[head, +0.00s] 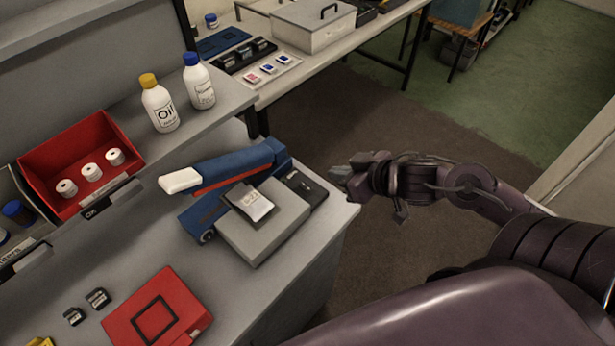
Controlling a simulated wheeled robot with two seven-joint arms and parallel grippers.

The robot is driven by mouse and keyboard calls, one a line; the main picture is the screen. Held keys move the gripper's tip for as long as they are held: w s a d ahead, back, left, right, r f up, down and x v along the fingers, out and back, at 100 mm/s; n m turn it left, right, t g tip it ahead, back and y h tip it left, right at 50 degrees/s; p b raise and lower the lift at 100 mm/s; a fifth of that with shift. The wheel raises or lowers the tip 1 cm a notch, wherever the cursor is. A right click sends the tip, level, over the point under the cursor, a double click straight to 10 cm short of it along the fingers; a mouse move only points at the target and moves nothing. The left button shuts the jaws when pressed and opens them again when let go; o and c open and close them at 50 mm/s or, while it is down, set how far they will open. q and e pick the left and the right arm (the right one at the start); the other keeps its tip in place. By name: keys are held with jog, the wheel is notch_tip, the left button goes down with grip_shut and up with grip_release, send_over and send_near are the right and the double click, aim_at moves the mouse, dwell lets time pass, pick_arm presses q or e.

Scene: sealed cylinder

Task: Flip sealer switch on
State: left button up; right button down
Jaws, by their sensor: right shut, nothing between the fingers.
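The sealer (232,169) is a blue device with a long arm, a white-tipped handle and a red strip, on the grey bench. A grey block (262,222) stands against it with a small clear packet (252,204) on top. A dark box (304,189) sits at the sealer's right end; whether the switch is on it is too small to tell. My right gripper (343,178) is shut and empty, just right of the bench edge, apart from the sealer. My left gripper is not in view.
Open floor (420,125) lies beyond my right arm.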

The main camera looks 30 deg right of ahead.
jog(key=shift+w, duration=0.1)
send_over(309, 186)
jog(key=f, duration=0.5)
jog(key=shift+s+d+f, duration=0.2)
jog(key=shift+s+f, duration=0.1)
jog(key=shift+s, duration=0.05)
jog(key=f, duration=0.2)
jog(key=shift+w+a+f, duration=0.15)
jog(key=shift+w+f, duration=0.1)
jog(key=shift+f, duration=0.05)
jog(key=shift+w+f, duration=0.1)
jog(key=shift+f, duration=0.7)
